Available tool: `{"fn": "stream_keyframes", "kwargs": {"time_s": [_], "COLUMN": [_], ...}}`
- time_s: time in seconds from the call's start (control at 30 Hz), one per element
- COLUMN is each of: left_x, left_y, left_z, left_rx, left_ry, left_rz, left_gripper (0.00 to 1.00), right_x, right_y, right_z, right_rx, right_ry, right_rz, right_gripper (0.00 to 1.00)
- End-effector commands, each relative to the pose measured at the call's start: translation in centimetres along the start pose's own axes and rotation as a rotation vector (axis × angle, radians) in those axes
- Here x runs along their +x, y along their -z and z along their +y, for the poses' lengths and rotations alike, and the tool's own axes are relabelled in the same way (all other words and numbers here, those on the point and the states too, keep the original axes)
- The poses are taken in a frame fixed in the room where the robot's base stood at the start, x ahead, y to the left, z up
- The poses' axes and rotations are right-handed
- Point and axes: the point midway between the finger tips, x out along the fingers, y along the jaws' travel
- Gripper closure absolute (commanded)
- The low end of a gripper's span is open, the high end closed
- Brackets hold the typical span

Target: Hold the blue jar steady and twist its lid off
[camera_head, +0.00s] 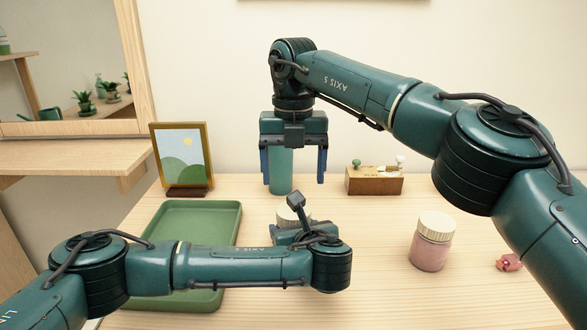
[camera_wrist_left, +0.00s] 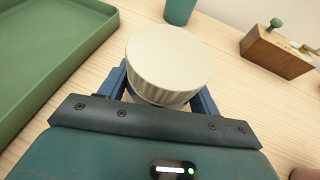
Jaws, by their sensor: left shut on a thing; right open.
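A jar with a ribbed cream lid (camera_head: 288,216) stands at the middle of the table. Its lid (camera_wrist_left: 168,62) fills the centre of the left wrist view and sits on the jar. The jar's body is almost wholly hidden, so its blue colour cannot be confirmed. My left gripper (camera_head: 305,232) is shut on this jar, with a blue finger (camera_wrist_left: 205,105) on either side below the lid. My right gripper (camera_head: 293,181) points down, open and empty, above and apart from the lid.
A green cup (camera_head: 281,172) stands behind the right gripper's fingers. A pink jar with a cream lid (camera_head: 432,245) and a small pink object (camera_head: 509,262) are at the right. A green tray (camera_head: 226,228), a framed picture (camera_head: 182,158) and a wooden box (camera_head: 374,182) stand around.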

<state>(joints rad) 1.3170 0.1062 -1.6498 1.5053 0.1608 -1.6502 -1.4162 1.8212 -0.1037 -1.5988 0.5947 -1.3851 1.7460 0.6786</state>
Motion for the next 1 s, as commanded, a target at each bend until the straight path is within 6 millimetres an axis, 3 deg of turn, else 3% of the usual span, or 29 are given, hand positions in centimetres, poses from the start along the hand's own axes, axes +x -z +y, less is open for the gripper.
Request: {"fn": "stream_keyframes", "kwargs": {"time_s": [0.17,0.6,1.0], "left_x": [0.0,0.0,0.0], "left_y": [0.0,0.0,0.0], "left_z": [-0.1,-0.1,-0.1], "left_rx": [0.000,0.000,0.000], "left_ry": [0.002,0.002,0.002], "left_rz": [0.001,0.000,0.001], "left_gripper": [1.00,1.00,1.00], "right_x": [1.2,7.2,7.9], "right_y": [0.0,0.0,0.0], "right_z": [0.0,0.0,0.0], "right_rx": [0.037,0.033,0.033], "right_ry": [0.001,0.001,0.000], "right_rz": [0.003,0.002,0.000], "right_gripper": [0.21,0.21,0.22]}}
